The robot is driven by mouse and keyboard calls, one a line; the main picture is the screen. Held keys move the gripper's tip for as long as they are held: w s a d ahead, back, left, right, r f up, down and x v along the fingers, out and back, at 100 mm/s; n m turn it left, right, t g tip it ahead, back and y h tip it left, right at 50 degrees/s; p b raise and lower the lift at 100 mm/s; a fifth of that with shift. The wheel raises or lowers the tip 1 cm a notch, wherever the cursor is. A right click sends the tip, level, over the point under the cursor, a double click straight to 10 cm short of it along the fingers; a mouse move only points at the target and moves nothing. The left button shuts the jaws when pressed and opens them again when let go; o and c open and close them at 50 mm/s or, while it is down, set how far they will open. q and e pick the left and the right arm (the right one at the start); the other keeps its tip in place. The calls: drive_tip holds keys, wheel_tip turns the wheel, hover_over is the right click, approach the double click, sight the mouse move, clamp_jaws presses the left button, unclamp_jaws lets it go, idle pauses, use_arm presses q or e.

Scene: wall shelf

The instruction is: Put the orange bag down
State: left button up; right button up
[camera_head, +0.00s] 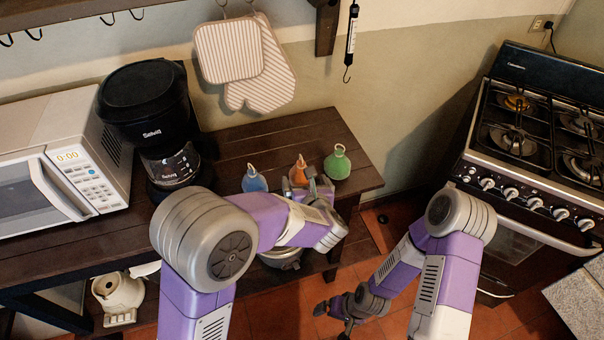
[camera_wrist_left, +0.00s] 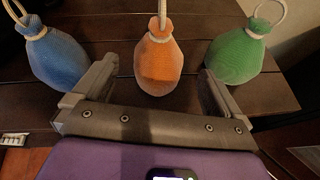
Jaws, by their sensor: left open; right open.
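The orange bag (camera_wrist_left: 158,62) stands upright on the dark wooden table, with a loop at its top. In the head view the orange bag (camera_head: 299,168) is partly hidden by my left gripper (camera_head: 312,184). In the left wrist view my left gripper (camera_wrist_left: 158,85) is open, with one finger on each side of the orange bag and a gap to each finger. My right gripper (camera_head: 335,318) is low over the floor, open and away from the table.
A blue bag (camera_head: 254,179) stands left of the orange bag and a green bag (camera_head: 337,163) stands right of it. A coffee maker (camera_head: 150,110) and a microwave (camera_head: 70,160) stand on the table's left. A stove (camera_head: 540,140) is at the right.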

use_arm(q)
drive_tip(key=v, duration=0.6)
drive_tip(key=shift+p, duration=0.3)
